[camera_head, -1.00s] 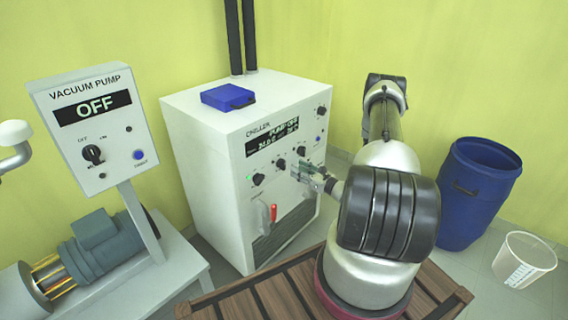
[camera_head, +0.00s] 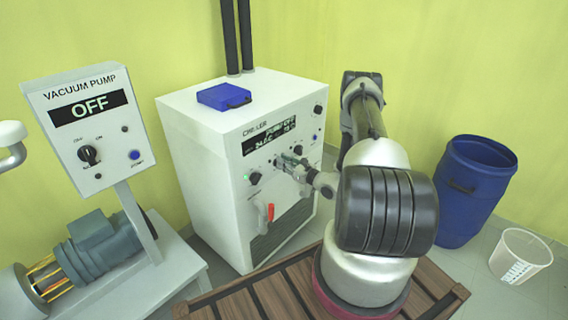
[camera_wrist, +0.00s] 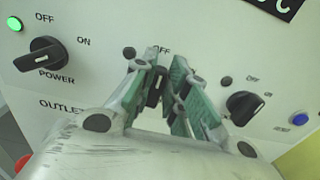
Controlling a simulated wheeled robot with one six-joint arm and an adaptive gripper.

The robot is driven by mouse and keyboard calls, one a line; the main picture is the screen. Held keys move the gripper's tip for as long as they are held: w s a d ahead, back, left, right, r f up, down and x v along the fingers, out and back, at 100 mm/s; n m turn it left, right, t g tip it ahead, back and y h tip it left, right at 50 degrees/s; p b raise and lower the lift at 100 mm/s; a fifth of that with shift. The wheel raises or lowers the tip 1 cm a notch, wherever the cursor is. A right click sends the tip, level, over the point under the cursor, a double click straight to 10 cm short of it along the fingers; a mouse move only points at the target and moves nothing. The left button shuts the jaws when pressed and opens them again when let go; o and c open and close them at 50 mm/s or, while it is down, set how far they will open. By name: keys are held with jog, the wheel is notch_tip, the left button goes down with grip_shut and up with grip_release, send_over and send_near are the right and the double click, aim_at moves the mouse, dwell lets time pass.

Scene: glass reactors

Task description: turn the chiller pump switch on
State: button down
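The white chiller (camera_head: 225,185) stands in the middle of the head view. Its display (camera_head: 268,138) appears to read PUMP OFF with a temperature. In the wrist view, the middle black knob (camera_wrist: 156,88) stands roughly upright between the fingers of my gripper (camera_wrist: 165,62), with OFF printed above it. The rest of its label is hidden, so its name cannot be read. The fingers are part-way apart, with a gap beside the knob; firm contact is not visible. In the head view, my gripper (camera_head: 284,161) is at the chiller's front panel.
The POWER knob (camera_wrist: 42,55), with a lit green lamp (camera_wrist: 15,24), is left of my gripper. Another knob (camera_wrist: 245,103) and a blue button (camera_wrist: 299,118) are to the right. A red-handled valve (camera_head: 270,212) is below. The vacuum pump panel (camera_head: 90,125) reads OFF.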

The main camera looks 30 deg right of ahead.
jog(key=shift+m, duration=0.3)
jog(key=m, duration=0.3)
jog(key=d+m, duration=0.1)
jog(key=m, duration=0.3)
jog(key=f+m, duration=0.1)
jog(key=m, duration=0.3)
jog(key=shift+w+d, duration=0.3)
jog(key=shift+m, duration=0.3)
dwell(0.3)
jog(key=c, duration=1.4)
grip_release()
jog(key=v, duration=1.2)
